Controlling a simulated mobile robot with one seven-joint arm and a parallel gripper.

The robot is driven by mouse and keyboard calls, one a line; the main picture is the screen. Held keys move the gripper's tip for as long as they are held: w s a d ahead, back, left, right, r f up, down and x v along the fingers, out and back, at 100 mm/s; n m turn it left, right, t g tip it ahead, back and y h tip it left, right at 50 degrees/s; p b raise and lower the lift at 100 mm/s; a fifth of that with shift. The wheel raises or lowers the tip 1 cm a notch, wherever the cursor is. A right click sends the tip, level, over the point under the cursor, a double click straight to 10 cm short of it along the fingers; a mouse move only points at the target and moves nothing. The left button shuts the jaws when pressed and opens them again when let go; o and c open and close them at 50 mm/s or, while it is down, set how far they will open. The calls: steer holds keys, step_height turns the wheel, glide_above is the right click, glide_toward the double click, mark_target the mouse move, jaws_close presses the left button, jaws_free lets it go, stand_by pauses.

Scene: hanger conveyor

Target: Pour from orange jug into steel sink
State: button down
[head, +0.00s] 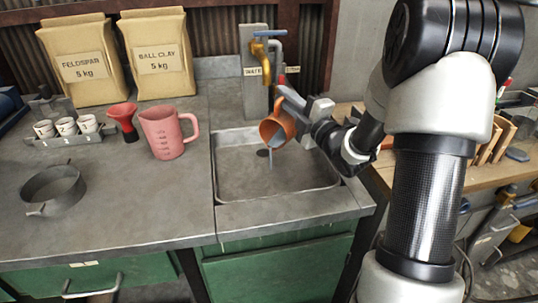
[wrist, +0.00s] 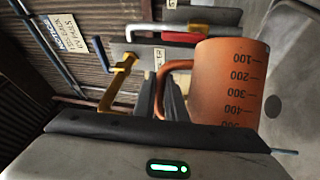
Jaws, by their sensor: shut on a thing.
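The orange jug (head: 277,127) is tilted, mouth down to the left, above the steel sink (head: 300,188). A thin grey stream runs from its lip down into the sink basin. My gripper (head: 293,102) is shut on the jug's handle, at the jug's upper right. In the wrist view the orange jug (wrist: 228,80) shows its dark volume marks, upside down, with its handle at my gripper's fingers (wrist: 160,95). The inside of the jug is mostly hidden, so its fill level cannot be told.
A brass tap (head: 262,60) with a blue lever stands behind the sink, close to my gripper. A pink jug (head: 168,132), red funnel (head: 124,120), small cups (head: 66,127) and a round sieve (head: 55,188) stand on the left counter. Clay bags (head: 160,55) stand behind.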

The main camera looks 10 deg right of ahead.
steer(key=shift+s+a+n, duration=0.3)
steer(key=shift+n, duration=0.1)
stand_by(0.5)
steer(key=shift+w+d+r+p, duration=0.1)
steer(key=shift+r+p, duration=0.1)
steer(key=shift+p, duration=0.2)
steer(key=m+p, duration=0.1)
steer(key=w+d+r+m+p, duration=0.1)
steer(key=p, duration=0.1)
steer(key=w+d+m+g+h+p, duration=0.1)
steer(key=p, duration=0.1)
steer(key=shift+w+d+r+m, duration=0.2)
steer(key=shift+d+r+m, duration=0.05)
steer(key=shift+m, duration=0.15)
steer(key=shift+w+d+f+m+p, duration=0.2)
steer(key=shift+w+d+m+p, duration=0.25)
steer(key=shift+m+p, duration=0.2)
steer(key=shift+f, duration=0.2)
